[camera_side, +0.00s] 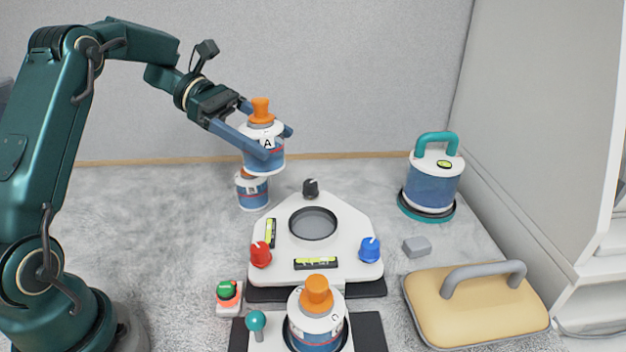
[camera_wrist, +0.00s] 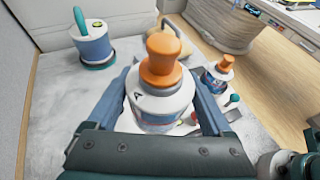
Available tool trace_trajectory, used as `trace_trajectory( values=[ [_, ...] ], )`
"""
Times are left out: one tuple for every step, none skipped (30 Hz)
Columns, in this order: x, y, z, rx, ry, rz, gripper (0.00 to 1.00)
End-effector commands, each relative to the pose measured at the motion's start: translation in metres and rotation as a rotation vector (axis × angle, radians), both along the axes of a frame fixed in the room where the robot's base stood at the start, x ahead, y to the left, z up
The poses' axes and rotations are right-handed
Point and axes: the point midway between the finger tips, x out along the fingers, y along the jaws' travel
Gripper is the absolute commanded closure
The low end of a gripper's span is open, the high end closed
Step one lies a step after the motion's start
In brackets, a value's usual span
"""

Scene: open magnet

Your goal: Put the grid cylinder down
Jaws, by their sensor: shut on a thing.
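The grid cylinder (camera_side: 264,160), white and blue with an orange knob on top and a letter A, is held upright in the air. My gripper (camera_side: 279,141) is shut on it, one finger along each side. In the side view it hangs above and partly in front of a second white and blue cylinder (camera_side: 252,193) on the grey surface, whose top is hidden. In the wrist view the grid cylinder (camera_wrist: 160,104) sits between the fingers of my gripper (camera_wrist: 160,88) and hides what is below it.
A white plate (camera_side: 345,240) with a round recess, knobs and levels lies right of the cylinder. A cylinder marked C (camera_side: 316,330) stands at the front. A teal-handled blue canister (camera_side: 433,185), a grey block (camera_side: 417,247) and a yellow handled pad (camera_side: 470,310) are at right. Grey surface at left is clear.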

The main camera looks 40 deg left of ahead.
Motion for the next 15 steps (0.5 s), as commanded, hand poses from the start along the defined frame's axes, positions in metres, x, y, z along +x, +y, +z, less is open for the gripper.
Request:
trace_trajectory(
  values=[
    [-0.004, 0.007, 0.001, 0.000, -0.002, 0.002, 0.93],
    [-0.007, 0.009, 0.001, 0.000, -0.002, -0.001, 0.93],
    [-0.007, 0.013, 0.000, 0.001, -0.002, 0.008, 0.93],
    [-0.008, 0.016, 0.000, 0.001, -0.002, 0.012, 0.93],
    [-0.008, 0.018, 0.001, 0.001, -0.002, 0.019, 0.93],
    [-0.008, 0.021, 0.001, 0.001, -0.002, 0.027, 0.93],
    [-0.008, 0.023, 0.001, 0.000, -0.002, 0.034, 0.93],
    [-0.008, 0.024, 0.001, 0.000, -0.002, 0.039, 0.93],
    [-0.008, 0.024, 0.000, -0.001, -0.001, 0.044, 0.93],
    [-0.007, 0.023, -0.001, -0.002, -0.001, 0.045, 0.93],
    [-0.006, 0.020, -0.002, -0.003, -0.001, 0.047, 0.93],
    [-0.004, 0.015, -0.006, -0.003, 0.001, 0.047, 0.93],
    [-0.003, 0.010, -0.009, -0.004, 0.001, 0.046, 0.93],
    [-0.001, 0.004, -0.012, -0.004, 0.002, 0.045, 0.93],
    [0.002, -0.004, -0.017, -0.004, 0.003, 0.044, 0.93]
  ],
)
